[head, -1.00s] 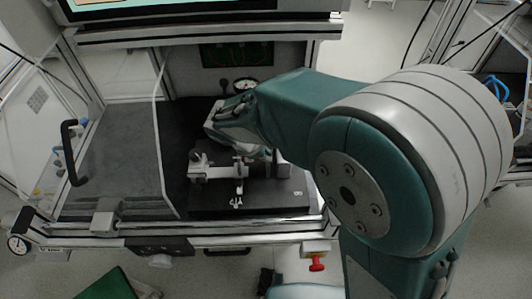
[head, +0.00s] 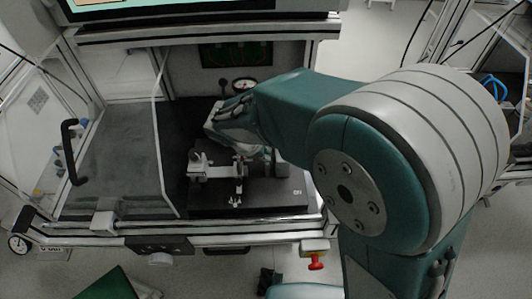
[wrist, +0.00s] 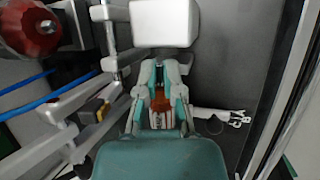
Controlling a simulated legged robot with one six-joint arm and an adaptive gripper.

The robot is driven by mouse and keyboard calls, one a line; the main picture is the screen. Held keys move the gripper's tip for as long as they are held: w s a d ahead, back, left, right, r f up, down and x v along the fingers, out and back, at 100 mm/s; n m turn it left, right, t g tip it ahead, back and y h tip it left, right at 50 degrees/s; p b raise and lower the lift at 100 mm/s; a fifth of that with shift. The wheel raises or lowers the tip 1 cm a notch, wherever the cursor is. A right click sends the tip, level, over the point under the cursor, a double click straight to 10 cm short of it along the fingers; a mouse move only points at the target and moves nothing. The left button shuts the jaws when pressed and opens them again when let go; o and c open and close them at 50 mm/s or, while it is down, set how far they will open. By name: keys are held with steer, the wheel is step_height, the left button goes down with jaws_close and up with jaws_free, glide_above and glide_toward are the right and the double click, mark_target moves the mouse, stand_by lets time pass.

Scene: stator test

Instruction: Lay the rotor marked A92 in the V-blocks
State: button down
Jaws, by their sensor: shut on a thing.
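My gripper (wrist: 160,92) is shut on a small rotor with a copper-coloured middle (wrist: 160,104) in the wrist view. A pale part with dark marks shows below the copper, too small to read, so I cannot confirm A92. In the head view my wrist is over the bench and hides the fingertips and the rotor. A dark base plate (head: 265,201) lies below it, with a light metal fixture (head: 205,171) on its left part. I cannot make out the V-blocks for certain; my arm covers part of that area.
A round dial gauge (head: 244,85) stands behind my wrist. A clear panel and black handle (head: 70,150) are on the left. A dark red knob (wrist: 30,27) and blue tubes (wrist: 28,108) are left in the wrist view. The grey mat (head: 118,150) is bare.

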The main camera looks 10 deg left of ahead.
steer(key=shift+s+d+f, duration=0.2)
steer(key=shift+s+f, duration=0.1)
steer(key=shift+f, duration=0.3)
steer(key=shift+s+d+f, duration=0.15)
steer(key=shift+s+f, duration=0.15)
steer(key=shift+f, duration=0.25)
steer(key=c, duration=0.7)
jaws_free()
steer(key=shift+w+a+f, duration=0.15)
steer(key=shift+w, duration=0.05)
steer(key=shift+a, duration=0.1)
steer(key=shift+r, duration=0.2)
